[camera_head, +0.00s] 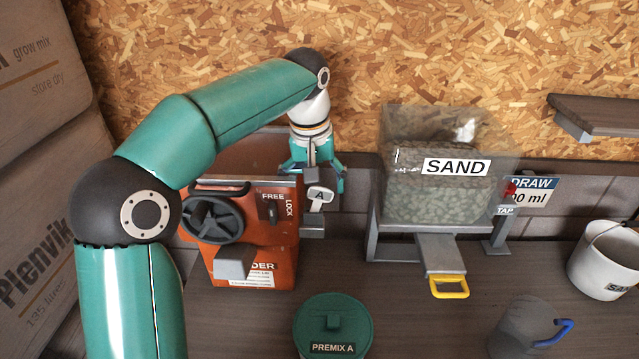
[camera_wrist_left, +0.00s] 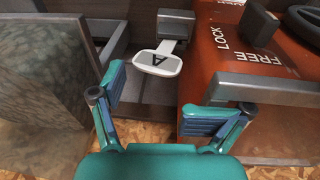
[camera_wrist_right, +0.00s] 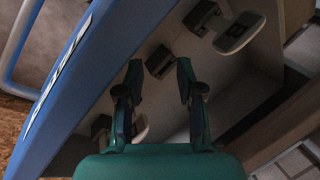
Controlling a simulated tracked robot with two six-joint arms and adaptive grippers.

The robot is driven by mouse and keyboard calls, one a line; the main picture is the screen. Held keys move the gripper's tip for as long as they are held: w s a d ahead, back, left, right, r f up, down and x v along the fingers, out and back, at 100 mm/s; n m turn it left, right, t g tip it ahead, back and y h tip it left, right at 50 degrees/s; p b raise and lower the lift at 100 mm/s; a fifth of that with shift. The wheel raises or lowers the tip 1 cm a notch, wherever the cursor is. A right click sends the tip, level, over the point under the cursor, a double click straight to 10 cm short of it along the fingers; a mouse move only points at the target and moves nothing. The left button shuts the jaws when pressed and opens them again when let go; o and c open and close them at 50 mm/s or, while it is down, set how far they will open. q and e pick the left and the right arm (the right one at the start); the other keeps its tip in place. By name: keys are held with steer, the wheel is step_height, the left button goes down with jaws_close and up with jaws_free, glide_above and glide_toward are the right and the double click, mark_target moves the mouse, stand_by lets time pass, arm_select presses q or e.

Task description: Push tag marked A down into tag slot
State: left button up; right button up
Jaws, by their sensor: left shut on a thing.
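The tag marked A (camera_head: 321,194) is a white plate with a narrow stem, upright at the right side of the orange feeder (camera_head: 270,235). It also shows in the left wrist view (camera_wrist_left: 158,63), in front of a grey bracket (camera_wrist_left: 175,22). Its slot and how deep the stem sits cannot be made out. My left gripper (camera_head: 318,176) is just above and behind the tag; its fingers (camera_wrist_left: 150,105) stand apart on either side in the wrist view, with nothing visible between their pads. My right gripper (camera_wrist_right: 158,100) is open and empty; it is outside the head view.
The feeder's black handwheel (camera_head: 212,219) and FREE/LOCK lever (camera_head: 270,208) are close to the left gripper. A sand hopper (camera_head: 440,175) stands to the right. A premix tub (camera_head: 333,325), a grey jug (camera_head: 525,328) and a white bucket (camera_head: 605,262) stand on the bench.

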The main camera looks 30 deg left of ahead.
arm_select(q)
steer(key=shift+s+d+f+g+p, duration=0.15)
steer(key=shift+d+f+p, duration=0.1)
steer(key=shift+f+p, duration=0.15)
steer(key=shift+w+d+f+g+p, duration=0.15)
steer(key=shift+d+f+p, duration=0.1)
steer(key=shift+f+p, duration=0.15)
arm_select(e)
steer(key=shift+a+r, duration=0.1)
steer(key=shift+r, duration=0.45)
arm_select(q)
steer(key=shift+r+p, duration=0.3)
steer(key=shift+r, duration=0.05)
arm_select(e)
steer(key=shift+r, duration=0.35)
arm_select(q)
steer(key=shift+w+d+r+p, duration=0.15)
steer(key=shift+r+p, duration=0.15)
steer(key=shift+p, duration=0.05)
arm_select(e)
steer(key=shift+w+r, duration=0.1)
steer(key=shift+r, duration=0.2)
arm_select(q)
steer(key=shift+r, duration=0.1)
steer(key=shift+c, duration=0.3)
arm_select(e)
steer(key=shift+r, duration=0.1)
